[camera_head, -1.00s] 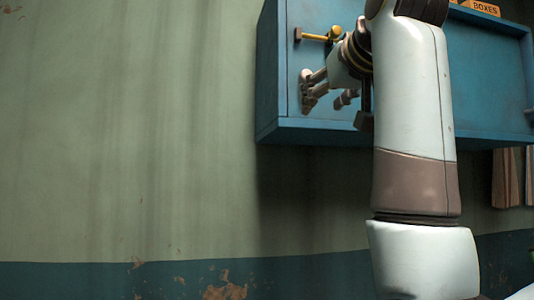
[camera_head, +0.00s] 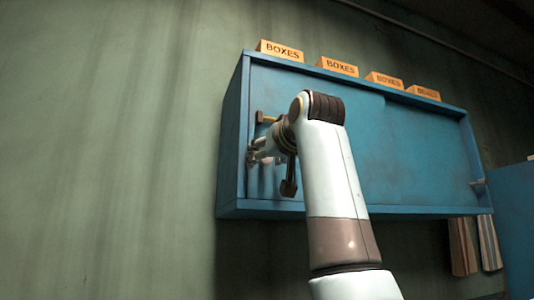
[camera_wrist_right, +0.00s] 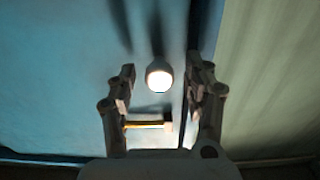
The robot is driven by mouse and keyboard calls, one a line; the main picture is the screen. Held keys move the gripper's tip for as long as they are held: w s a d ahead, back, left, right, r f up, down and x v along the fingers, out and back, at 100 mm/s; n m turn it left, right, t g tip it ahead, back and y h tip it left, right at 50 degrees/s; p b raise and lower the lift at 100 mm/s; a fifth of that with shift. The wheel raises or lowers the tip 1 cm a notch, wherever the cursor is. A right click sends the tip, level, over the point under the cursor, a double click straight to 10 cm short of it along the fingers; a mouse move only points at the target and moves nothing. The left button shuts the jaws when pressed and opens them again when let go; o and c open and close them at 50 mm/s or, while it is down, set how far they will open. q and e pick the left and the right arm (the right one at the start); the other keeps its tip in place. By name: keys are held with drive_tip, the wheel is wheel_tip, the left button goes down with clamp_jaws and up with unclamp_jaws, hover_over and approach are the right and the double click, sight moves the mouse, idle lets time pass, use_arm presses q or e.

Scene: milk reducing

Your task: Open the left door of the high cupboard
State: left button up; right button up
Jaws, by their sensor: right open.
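The high cupboard (camera_head: 235,140) is a blue wall cabinet in the head view. Its left door (camera_head: 350,95) looks shut. My right gripper (camera_head: 256,157) is at the lower left of this door, with its fingers toward the door face. In the right wrist view the gripper (camera_wrist_right: 160,84) is open. A pale round knob (camera_wrist_right: 159,77) on the blue door (camera_wrist_right: 60,75) shows between the fingertips, with clear gaps to both sides. In the head view the knob is hidden or too small to tell. My left gripper is not in view.
A yellow rod with a brown block (camera_head: 262,117) is just above the gripper; I cannot tell what it belongs to. Several boxes labelled BOXES (camera_head: 337,67) stand on top. A blue panel (camera_head: 515,205) is at the right edge. The green wall (camera_head: 110,150) on the left is clear.

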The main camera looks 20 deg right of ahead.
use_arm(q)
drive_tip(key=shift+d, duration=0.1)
use_arm(e)
clamp_jaws()
idle(0.3)
drive_tip(key=shift+d, duration=0.1)
